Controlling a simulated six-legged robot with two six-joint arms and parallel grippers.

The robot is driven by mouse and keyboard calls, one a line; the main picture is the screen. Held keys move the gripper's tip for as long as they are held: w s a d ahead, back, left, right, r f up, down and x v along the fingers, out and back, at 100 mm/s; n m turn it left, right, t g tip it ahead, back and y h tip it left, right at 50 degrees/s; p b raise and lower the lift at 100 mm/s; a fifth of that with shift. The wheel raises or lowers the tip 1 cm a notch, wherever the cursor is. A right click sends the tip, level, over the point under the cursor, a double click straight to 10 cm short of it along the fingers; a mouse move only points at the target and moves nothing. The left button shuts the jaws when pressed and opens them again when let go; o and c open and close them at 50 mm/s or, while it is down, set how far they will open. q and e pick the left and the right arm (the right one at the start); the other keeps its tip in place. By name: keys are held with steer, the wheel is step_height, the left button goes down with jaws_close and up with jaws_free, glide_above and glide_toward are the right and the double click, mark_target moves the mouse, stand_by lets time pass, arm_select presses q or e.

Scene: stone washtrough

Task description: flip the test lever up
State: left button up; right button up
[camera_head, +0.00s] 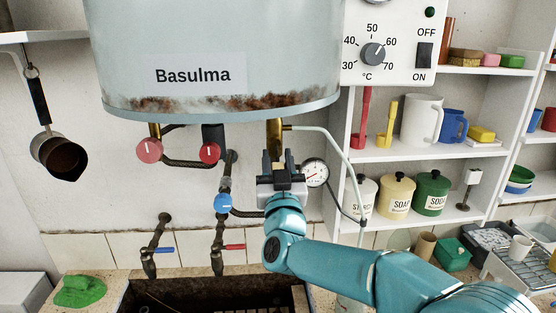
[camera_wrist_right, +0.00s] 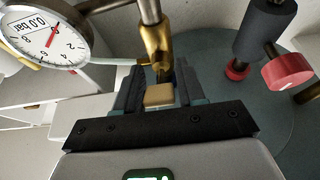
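My right gripper (camera_head: 276,158) points up under the white boiler, just below a brass fitting (camera_head: 274,132). In the right wrist view, the brass fitting (camera_wrist_right: 158,45) stands just beyond the fingertips (camera_wrist_right: 158,78). The fingers are apart. A small tan block (camera_wrist_right: 159,95) shows in the gap between them, with a dark piece behind it. I cannot tell whether this is the test lever's end or whether the fingers touch it. The lever is otherwise not clearly visible. My left gripper is not in view.
A pressure gauge (camera_head: 314,173) hangs right of the gripper, and a thin pale hose (camera_head: 340,147) curves past it. Red knobs (camera_head: 149,150) and a blue-handled valve (camera_head: 222,203) are on the left. The boiler (camera_head: 215,60) is overhead, the dark trough (camera_head: 200,298) below. Shelves stand right.

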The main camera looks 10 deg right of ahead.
jaws_close()
steer(key=shift+s+r+g+p, duration=0.15)
steer(key=shift+r+g+p, duration=0.35)
steer(key=shift+g+p, duration=0.45)
steer(key=shift+s+r+g+p, duration=0.1)
steer(key=shift+g+p, duration=0.15)
steer(key=shift+p, duration=0.05)
steer(key=shift+r+g, duration=0.15)
steer(key=shift+g, duration=0.55)
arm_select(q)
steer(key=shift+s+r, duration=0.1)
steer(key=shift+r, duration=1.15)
arm_select(e)
steer(key=shift+s+r+g, duration=0.1)
steer(key=shift+r+g, duration=0.2)
steer(key=shift+g, duration=0.4)
steer(key=shift+s+r+g, duration=0.1)
steer(key=shift+r+g, duration=0.15)
steer(key=shift+g, duration=0.45)
steer(key=shift+r, duration=0.1)
